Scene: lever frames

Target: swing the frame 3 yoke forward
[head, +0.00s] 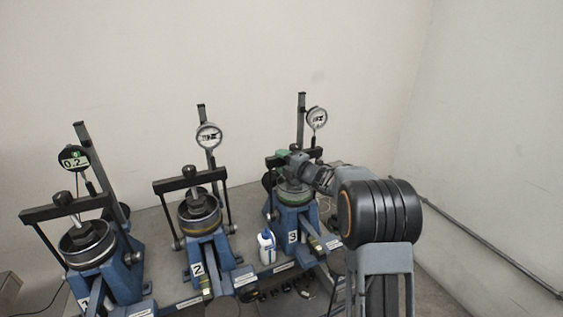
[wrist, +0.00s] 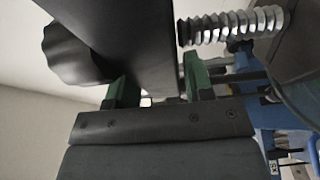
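Frame 3 (head: 293,222) is the rightmost blue frame in the head view, with its number plate on the front. Its yoke is largely hidden there behind my arm and gripper. My gripper (head: 290,156) is at the top of frame 3, at the yoke's crossbar. In the wrist view, my gripper's green fingers (wrist: 158,90) stand on either side of the dark yoke bar (wrist: 145,45). The fingers are apart with the bar between them; I cannot tell whether they press on it. A dark round knob (wrist: 72,55) shows left of the bar.
Frame 2 (head: 201,247) and frame 1 (head: 108,280) stand to the left with their yokes upright. A dial gauge (head: 317,117) is on frame 3's post. A white bottle (head: 266,247) stands between frames 2 and 3. A threaded spring-like part (wrist: 235,25) lies close right of the bar.

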